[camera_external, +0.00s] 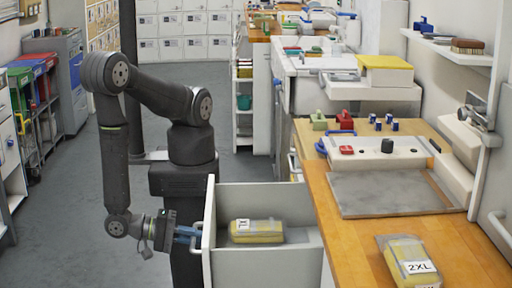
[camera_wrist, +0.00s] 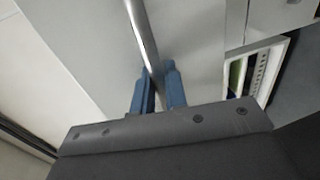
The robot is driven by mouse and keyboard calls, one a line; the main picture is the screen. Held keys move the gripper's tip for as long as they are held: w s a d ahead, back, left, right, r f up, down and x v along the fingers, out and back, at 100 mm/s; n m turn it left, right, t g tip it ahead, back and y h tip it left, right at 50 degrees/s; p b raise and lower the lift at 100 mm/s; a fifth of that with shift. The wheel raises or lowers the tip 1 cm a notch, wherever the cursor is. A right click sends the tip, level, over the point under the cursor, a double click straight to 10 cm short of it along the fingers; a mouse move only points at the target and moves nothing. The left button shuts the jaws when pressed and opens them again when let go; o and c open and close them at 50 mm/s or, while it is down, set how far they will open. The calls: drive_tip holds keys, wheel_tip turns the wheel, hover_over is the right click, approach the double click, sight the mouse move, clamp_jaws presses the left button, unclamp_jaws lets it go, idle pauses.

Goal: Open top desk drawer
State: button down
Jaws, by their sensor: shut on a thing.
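The top desk drawer (camera_external: 262,264) is pulled out from under the wooden desk top in the external view. A wrapped yellow package (camera_external: 257,231) lies inside it. My gripper (camera_external: 196,235) is at the drawer's front panel, to the left of it. In the wrist view my gripper's blue fingers (camera_wrist: 159,88) are closed around the metal bar handle (camera_wrist: 142,32), one finger on each side. The handle stands out from the pale drawer front (camera_wrist: 90,50). In the external view the fingers partly hide the handle.
The wooden desk top (camera_external: 350,245) carries a package labelled 2XL (camera_external: 412,264), a grey mat (camera_external: 390,193) and a white unit with knobs. Grey floor (camera_external: 60,240) is open to the left. Shelving and carts stand along the left wall.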

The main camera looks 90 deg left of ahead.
drive_tip(key=shift+f+v, duration=0.25)
drive_tip(key=shift+v, duration=0.95)
drive_tip(key=shift+f+v, duration=0.25)
drive_tip(key=shift+v, duration=1)
drive_tip(key=c, duration=1.8)
unclamp_jaws()
drive_tip(key=shift+s, duration=0.1)
drive_tip(key=v, duration=1.7)
drive_tip(key=shift+s, duration=0.2)
drive_tip(key=shift+w, duration=0.1)
drive_tip(key=x, duration=1.7)
drive_tip(key=shift+w, duration=0.15)
drive_tip(key=v, duration=1.7)
drive_tip(key=shift+s, duration=0.25)
